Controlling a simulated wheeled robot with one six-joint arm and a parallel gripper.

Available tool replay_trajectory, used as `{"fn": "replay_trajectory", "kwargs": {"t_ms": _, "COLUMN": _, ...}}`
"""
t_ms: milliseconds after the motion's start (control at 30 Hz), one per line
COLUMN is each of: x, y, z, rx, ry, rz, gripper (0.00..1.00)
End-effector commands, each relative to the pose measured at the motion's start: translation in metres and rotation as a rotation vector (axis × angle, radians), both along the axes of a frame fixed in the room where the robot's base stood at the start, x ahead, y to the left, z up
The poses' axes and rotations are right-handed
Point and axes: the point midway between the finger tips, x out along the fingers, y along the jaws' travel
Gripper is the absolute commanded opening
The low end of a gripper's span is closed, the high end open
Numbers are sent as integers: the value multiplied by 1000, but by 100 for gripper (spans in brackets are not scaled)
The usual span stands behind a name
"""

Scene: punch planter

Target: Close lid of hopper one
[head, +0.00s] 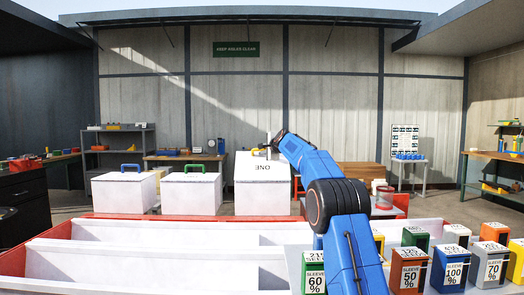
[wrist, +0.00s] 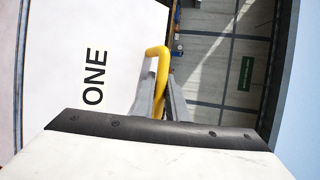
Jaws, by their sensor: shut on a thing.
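Hopper one (head: 262,202) is a white box at the right end of a row of hoppers. Its white lid (head: 262,169), marked ONE upside down, stands tilted up above the box. In the wrist view the lid (wrist: 60,60) fills the left side, with its yellow handle (wrist: 164,62) beside the lettering. My gripper (wrist: 162,98) is shut on the yellow handle, which passes between its two grey fingers. In the head view my gripper (head: 268,146) is at the lid's upper edge, and the handle is too small to make out clearly.
Two white hoppers with flat closed tops stand to the left, one with a blue handle (head: 131,167), one with a green handle (head: 195,167). A red-edged white bin (head: 150,262) lies in front. Labelled sleeve boxes (head: 408,270) stand at front right.

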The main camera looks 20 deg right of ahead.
Motion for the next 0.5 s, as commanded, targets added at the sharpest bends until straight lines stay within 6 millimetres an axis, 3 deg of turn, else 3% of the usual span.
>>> {"fn": "replay_trajectory", "kwargs": {"t_ms": 500, "x": 6, "y": 2, "z": -9, "rx": 3, "ry": 5, "rz": 5, "gripper": 0}}
